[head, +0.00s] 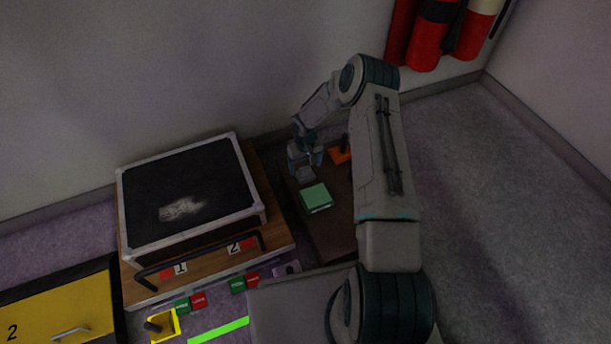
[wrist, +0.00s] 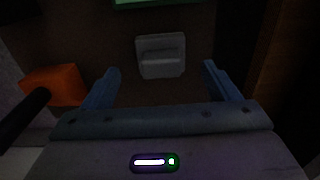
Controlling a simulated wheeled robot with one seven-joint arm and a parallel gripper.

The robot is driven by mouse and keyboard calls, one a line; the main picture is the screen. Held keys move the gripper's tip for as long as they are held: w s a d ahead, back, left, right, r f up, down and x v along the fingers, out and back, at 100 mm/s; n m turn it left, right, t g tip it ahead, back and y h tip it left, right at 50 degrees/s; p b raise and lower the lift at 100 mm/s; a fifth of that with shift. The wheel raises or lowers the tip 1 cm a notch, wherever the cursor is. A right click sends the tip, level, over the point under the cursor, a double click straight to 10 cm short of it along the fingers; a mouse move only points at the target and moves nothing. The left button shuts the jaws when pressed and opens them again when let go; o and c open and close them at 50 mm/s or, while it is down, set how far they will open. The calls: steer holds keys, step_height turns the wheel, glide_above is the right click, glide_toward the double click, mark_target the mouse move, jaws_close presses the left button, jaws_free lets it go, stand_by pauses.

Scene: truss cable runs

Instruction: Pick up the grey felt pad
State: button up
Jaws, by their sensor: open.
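The grey felt pad (wrist: 161,56) lies on a dark brown surface in the wrist view, between and just beyond my open fingers. In the head view the grey pad (head: 305,174) shows just below my gripper (head: 304,162). My gripper also shows in the wrist view (wrist: 161,78), with its two blue-grey fingers spread wide and nothing between the tips. A small raised part shows on the pad's face. I cannot tell the exact gap between the fingers and the pad.
A green block (head: 316,196) lies near the pad on the brown surface (head: 330,232). An orange block with a dark handle (head: 339,156) stands beside my gripper. A black-topped case (head: 190,190) stands to the left. Red cylinders (head: 436,35) are by the wall.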

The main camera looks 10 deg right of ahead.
mark_target(305, 168)
step_height(305, 168, down, 5)
steer(key=shift+s+r+b, duration=0.1)
steer(key=shift+r+b, duration=0.1)
steer(key=shift+b, duration=0.95)
steer(key=c, duration=1.1)
steer(key=shift+r, duration=0.1)
steer(key=shift+r+p, duration=0.35)
steer(key=shift+r, duration=0.05)
step_height(305, 168, up, 4)
steer(key=shift+f+p, duration=0.2)
steer(key=shift+p, duration=0.85)
steer(key=s+d+r+p, duration=0.4)
steer(key=s+d+r, duration=0.2)
steer(key=s+d, duration=0.1)
steer(key=shift+s+d+r+p, duration=0.3)
steer(key=shift+s+d+p, duration=0.05)
steer(key=shift+s, duration=0.5)
